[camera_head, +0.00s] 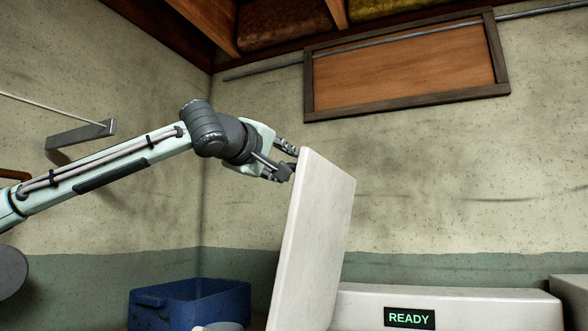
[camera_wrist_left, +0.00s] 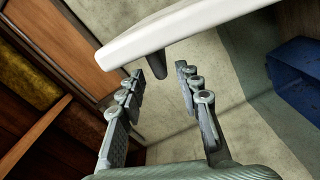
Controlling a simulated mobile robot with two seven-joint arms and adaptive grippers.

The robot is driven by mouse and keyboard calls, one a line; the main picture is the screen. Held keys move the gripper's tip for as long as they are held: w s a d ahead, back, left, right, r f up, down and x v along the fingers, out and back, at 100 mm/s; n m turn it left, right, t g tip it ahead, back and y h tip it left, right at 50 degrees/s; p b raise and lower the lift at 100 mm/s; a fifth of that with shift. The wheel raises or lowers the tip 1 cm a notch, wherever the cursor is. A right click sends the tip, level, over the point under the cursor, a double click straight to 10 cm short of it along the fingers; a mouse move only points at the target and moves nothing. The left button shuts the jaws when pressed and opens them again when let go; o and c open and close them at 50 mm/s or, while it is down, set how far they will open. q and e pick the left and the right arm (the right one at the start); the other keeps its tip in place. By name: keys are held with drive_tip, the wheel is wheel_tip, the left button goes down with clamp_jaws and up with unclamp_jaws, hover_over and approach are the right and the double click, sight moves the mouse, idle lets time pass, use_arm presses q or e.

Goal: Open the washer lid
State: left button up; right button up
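The washer lid (camera_head: 315,240) is a pale, worn panel standing raised and steep, slightly tilted, left of the washer's console (camera_head: 465,308). A green READY display (camera_head: 409,318) glows on the console. My left gripper (camera_head: 287,160) is at the lid's upper left edge. In the left wrist view its two fingers (camera_wrist_left: 160,78) are apart, with the white lid edge (camera_wrist_left: 195,28) across the top. A small dark piece (camera_wrist_left: 158,65) shows between the fingertips; I cannot tell whether they touch it. My right gripper is not in view.
A blue bin (camera_head: 190,303) stands at the lower left, left of the lid; it also shows in the left wrist view (camera_wrist_left: 300,75). A metal bracket (camera_head: 82,134) juts from the left wall. The space above the console is clear.

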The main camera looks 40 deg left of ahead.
use_arm(q)
drive_tip(key=shift+v, duration=2.15)
